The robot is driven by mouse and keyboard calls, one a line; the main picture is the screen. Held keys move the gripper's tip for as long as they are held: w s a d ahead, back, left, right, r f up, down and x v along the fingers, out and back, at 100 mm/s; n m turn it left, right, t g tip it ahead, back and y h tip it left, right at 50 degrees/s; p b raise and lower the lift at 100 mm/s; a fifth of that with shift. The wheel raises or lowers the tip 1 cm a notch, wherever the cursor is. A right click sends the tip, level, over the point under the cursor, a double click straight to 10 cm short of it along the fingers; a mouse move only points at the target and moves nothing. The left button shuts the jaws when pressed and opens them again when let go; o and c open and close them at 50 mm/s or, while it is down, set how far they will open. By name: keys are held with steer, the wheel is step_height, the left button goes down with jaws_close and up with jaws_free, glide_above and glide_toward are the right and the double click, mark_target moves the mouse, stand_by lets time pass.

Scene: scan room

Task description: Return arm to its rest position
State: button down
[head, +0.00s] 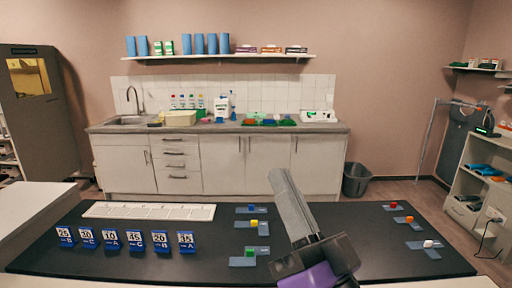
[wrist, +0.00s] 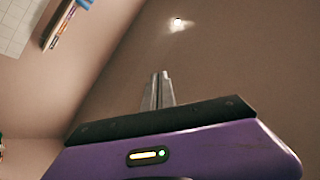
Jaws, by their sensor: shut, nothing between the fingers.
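My arm rises from the bottom of the head view, right of centre, over the black table. Its purple wrist housing shows at the bottom edge. In the wrist view my gripper (wrist: 163,78) is shut and empty, its two grey fingers together. It points at the bare wall and touches nothing.
The black table (head: 340,215) holds blue numbered cards (head: 110,240), a white strip tray (head: 150,211), and small coloured blocks on blue-grey plates left and right of my arm. A counter (head: 220,128) with a sink stands behind. A bin (head: 357,180) stands on the floor.

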steer(key=s+d+f+m+h, duration=0.3)
steer(key=s+d+f+h, duration=0.25)
steer(key=f+h, duration=0.2)
steer(key=s+d+f+m+h, duration=0.35)
steer(key=d+f+h, duration=0.25)
steer(key=f, duration=0.3)
steer(key=s+d+f+n+g+y, duration=0.1)
steer(key=s+d+f+n+g, duration=0.1)
steer(key=s+f, duration=0.6)
steer(key=s+d+f+n+g+y, duration=0.1)
steer(key=s+f+n+g, duration=0.3)
steer(key=s+f, duration=0.5)
steer(key=s+d+g, duration=0.1)
steer(key=s+g, duration=0.1)
steer(key=s, duration=0.4)
steer(key=shift+s+d, duration=0.3)
steer(key=shift+s, duration=0.1)
